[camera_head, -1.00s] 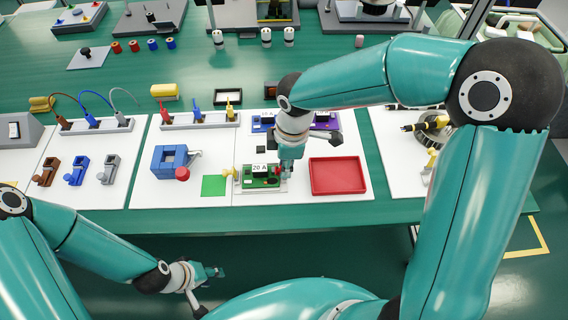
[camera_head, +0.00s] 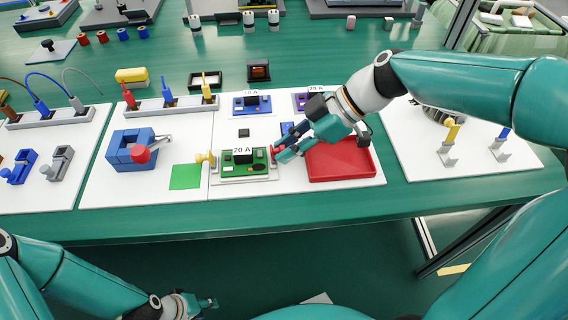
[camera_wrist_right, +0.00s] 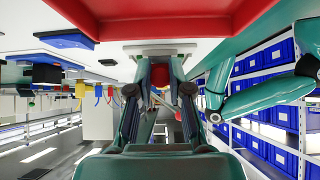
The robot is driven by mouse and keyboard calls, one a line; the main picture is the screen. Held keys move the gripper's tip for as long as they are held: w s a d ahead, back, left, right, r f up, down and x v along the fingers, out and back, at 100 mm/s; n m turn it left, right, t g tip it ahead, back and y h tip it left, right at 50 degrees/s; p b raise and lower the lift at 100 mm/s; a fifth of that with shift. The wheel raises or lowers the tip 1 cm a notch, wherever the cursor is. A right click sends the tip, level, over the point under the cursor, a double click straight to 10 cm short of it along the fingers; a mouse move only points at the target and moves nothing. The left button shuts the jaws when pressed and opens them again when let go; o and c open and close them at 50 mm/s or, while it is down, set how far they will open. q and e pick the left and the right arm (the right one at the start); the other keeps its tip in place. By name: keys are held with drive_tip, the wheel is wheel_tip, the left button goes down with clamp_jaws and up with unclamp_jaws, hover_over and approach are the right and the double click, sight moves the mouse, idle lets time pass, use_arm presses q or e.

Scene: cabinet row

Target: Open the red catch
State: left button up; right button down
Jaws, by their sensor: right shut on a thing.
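The green module (camera_head: 232,168) marked 20 A sits on the white panel. A red catch (camera_head: 275,154) is at its right end, and a yellow catch (camera_head: 205,158) stands at its left end. My right gripper (camera_head: 281,156) reaches in from the right and is shut on the red catch. In the right wrist view the red catch (camera_wrist_right: 159,75) shows between my two fingers and is partly hidden by them. My left gripper (camera_head: 206,303) is low at the bottom edge, away from the table; its jaws are too small to read.
A red tray (camera_head: 345,172) lies right of the green module, under my right forearm. A green square (camera_head: 186,176) is left of it. A blue block (camera_head: 131,150) with a red knob stands further left. Blue (camera_head: 252,107) and purple modules stand behind.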

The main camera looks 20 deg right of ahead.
use_arm(q)
drive_tip(key=shift+f+b, duration=1.65)
drive_tip(key=shift+f, duration=0.7)
use_arm(e)
drive_tip(key=shift+d+f+t+y, duration=0.2)
drive_tip(key=shift+d+t+y, duration=0.1)
drive_tip(key=shift+y, duration=0.4)
drive_tip(key=c, duration=1.1)
unclamp_jaws()
drive_tip(key=shift+a, duration=0.1)
drive_tip(key=shift+o, duration=0.2)
drive_tip(key=v, duration=1.2)
drive_tip(key=shift+f, duration=0.1)
